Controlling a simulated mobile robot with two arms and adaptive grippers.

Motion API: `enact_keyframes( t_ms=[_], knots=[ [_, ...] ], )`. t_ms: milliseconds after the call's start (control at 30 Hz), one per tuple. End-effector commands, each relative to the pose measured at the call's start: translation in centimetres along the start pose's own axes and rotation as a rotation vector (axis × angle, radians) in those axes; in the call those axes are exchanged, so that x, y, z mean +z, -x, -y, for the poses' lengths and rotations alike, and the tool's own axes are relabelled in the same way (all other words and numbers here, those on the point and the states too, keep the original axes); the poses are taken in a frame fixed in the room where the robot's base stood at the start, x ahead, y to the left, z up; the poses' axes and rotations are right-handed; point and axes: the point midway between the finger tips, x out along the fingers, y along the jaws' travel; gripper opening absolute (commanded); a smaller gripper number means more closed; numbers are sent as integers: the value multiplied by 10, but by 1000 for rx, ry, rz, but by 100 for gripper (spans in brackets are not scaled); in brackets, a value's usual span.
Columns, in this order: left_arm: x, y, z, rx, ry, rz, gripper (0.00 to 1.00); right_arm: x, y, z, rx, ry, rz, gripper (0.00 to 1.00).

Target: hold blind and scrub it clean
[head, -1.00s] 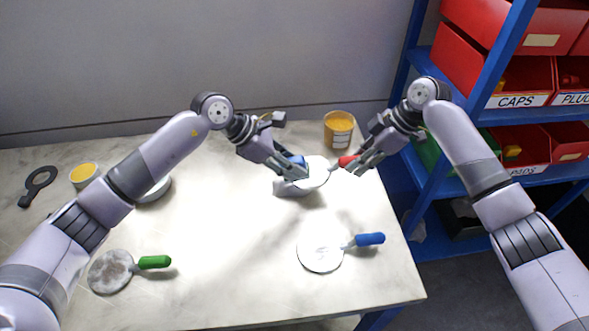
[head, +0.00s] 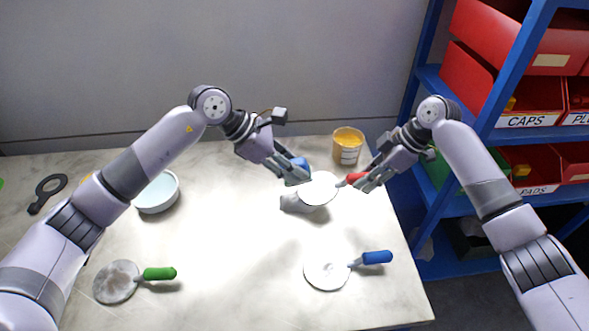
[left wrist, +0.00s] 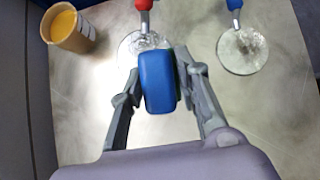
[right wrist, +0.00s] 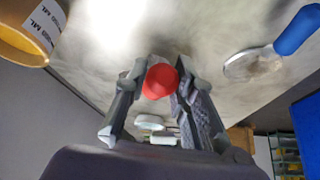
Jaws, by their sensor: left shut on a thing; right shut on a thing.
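My right gripper (head: 367,181) is shut on the red handle (right wrist: 160,81) of a round, pale blind (head: 318,188), held above the table's back right part. In the left wrist view, this blind (left wrist: 138,52) has grey-white smears on its face. My left gripper (head: 297,176) is shut on a blue pad (left wrist: 157,82) and is close to the blind's upper left edge in the head view. The pad partly covers the blind in the left wrist view. I cannot tell whether they touch.
A blind with a blue handle (head: 327,270) and a smeared one with a green handle (head: 116,282) lie in front. A pale bowl (head: 157,193) and black ring tool (head: 47,191) are left. An orange-filled tub (head: 347,146) stands behind. A blue shelf (head: 484,122) borders the right.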

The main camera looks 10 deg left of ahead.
Motion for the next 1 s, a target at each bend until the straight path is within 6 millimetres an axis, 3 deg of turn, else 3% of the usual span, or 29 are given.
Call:
enact_keyframes(
  t_ms=[333, 367, 400, 700, 1000],
  knots=[
    [0, 0, 0, 0, 0, 0, 8, -1, 1, 0, 2, 1, -1, 2],
    [0, 0, 0, 0, 0, 0, 8, -1, 1, 0, 2, 1, -1, 25],
    [0, 0, 0, 0, 0, 0, 8, -1, 1, 0, 2, 1, -1, 27],
    [0, 0, 0, 0, 0, 0, 8, 0, 0, 0, 0, 0, -1, 47],
    [0, 0, 0, 0, 0, 0, 8, 0, 1, 0, 0, 0, 0, 47]
  ],
)
